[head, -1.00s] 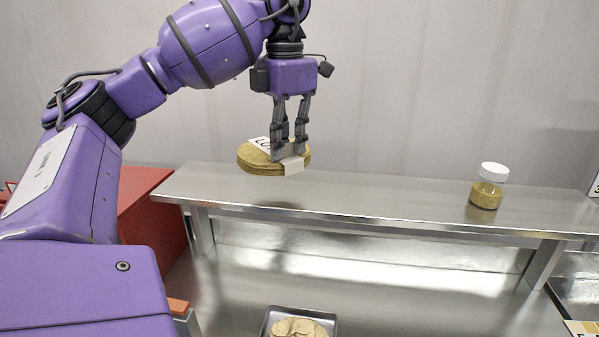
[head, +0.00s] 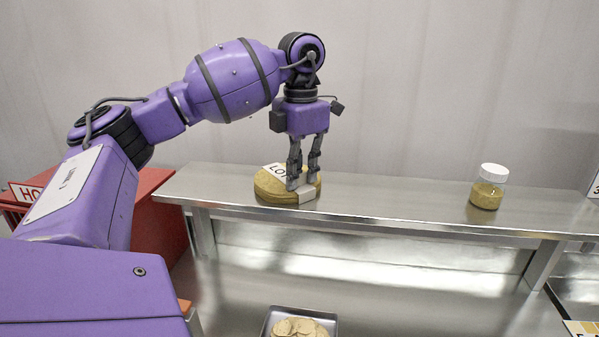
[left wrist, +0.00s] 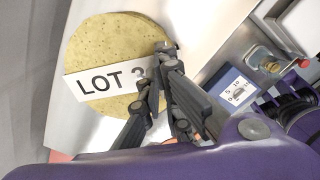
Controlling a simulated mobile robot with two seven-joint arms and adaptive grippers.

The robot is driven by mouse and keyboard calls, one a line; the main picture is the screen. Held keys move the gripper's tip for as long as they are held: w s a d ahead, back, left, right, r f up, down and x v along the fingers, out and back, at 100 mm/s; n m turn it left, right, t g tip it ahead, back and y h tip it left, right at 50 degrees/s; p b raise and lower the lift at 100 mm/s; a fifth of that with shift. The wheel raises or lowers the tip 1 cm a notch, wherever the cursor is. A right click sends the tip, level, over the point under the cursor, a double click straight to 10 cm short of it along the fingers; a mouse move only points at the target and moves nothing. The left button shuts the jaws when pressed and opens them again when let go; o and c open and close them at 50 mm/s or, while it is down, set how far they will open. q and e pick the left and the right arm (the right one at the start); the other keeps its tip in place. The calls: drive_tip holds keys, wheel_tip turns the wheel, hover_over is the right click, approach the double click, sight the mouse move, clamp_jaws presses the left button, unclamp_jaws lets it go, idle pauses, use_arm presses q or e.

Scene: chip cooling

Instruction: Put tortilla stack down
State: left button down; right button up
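The tortilla stack (head: 270,188) is a round, tan pile with a white paper band marked LOT. It rests flat, or very nearly so, on the left part of the steel shelf (head: 400,208). My left gripper (head: 304,182) points straight down at the stack's right side, its fingers closed around the stack's edge by the band's white end. In the left wrist view the stack (left wrist: 105,45) shows from above, with the fingers (left wrist: 152,80) at its edge beside the label. Any small gap under the stack is hard to tell. My right gripper is out of view.
A jar with a white lid (head: 488,188) stands on the shelf's right part, with clear shelf between it and the stack. A red box (head: 155,215) is left of the shelf. A metal tray (head: 268,325) of chips sits below in front.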

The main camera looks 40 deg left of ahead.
use_arm(q)
drive_tip(key=c, duration=2)
unclamp_jaws()
wheel_tip(320, 180, up, 8)
drive_tip(key=shift+f, duration=0.1)
drive_tip(key=shift+f, duration=0.1)
